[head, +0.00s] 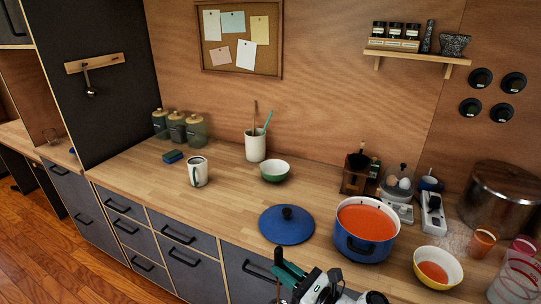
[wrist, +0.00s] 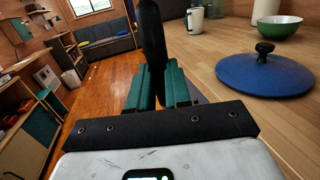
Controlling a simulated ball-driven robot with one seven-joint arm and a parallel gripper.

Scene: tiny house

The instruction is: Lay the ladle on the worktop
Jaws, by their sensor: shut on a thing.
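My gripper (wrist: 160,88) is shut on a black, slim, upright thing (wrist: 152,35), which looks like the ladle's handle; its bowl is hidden. In the head view my gripper (head: 288,270) is at the bottom, at the front edge of the wooden worktop (head: 225,205), in front of the blue lid. The black end (head: 278,255) sticks up above the green fingers. A small metal ladle-like utensil (head: 91,88) hangs from a wooden rail on the dark panel at the far left.
A blue lid (head: 286,226) lies on the worktop, with a blue pot of orange soup (head: 363,248) to its right. A bowl of soup (head: 432,272) stands further right. A mug (head: 197,172) and a green bowl (head: 275,171) stand behind. The worktop left of the lid is clear.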

